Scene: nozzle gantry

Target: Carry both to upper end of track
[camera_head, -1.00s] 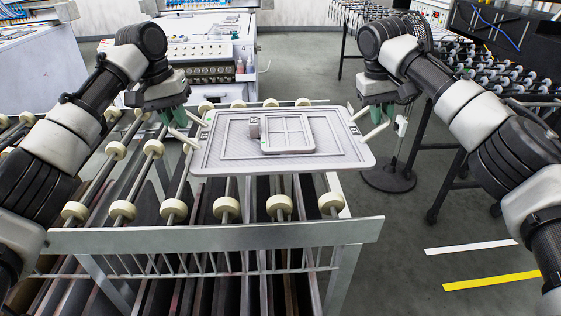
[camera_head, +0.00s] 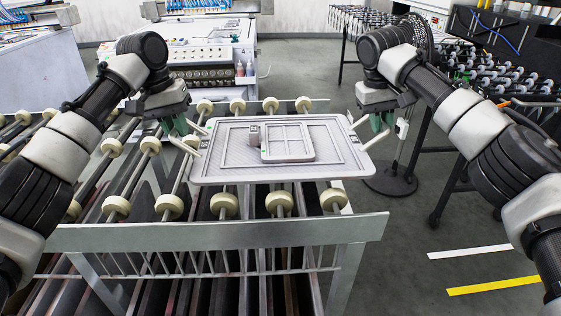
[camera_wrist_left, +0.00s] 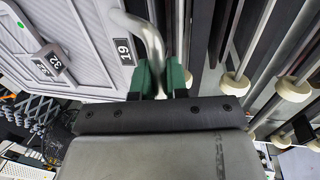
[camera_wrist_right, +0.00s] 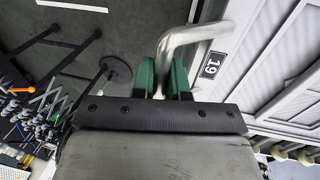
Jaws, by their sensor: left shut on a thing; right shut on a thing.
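A flat grey tray (camera_head: 225,170) with a raised rim and two bent metal handles hangs level between my grippers, above the roller track. My left gripper (camera_head: 178,128) is shut on the left handle, which also shows in the left wrist view (camera_wrist_left: 152,45) by a "19" label. My right gripper (camera_head: 377,122) is shut on the right handle, seen in the right wrist view (camera_wrist_right: 185,38). The tray hides part of the rollers.
The track has rows of cream rollers (camera_head: 169,206) on rods, with a metal end rail (camera_head: 220,236) nearest me. A machine (camera_head: 200,40) stands behind it. A stand with a round black base (camera_head: 390,180) and a wheeled rack are at the right.

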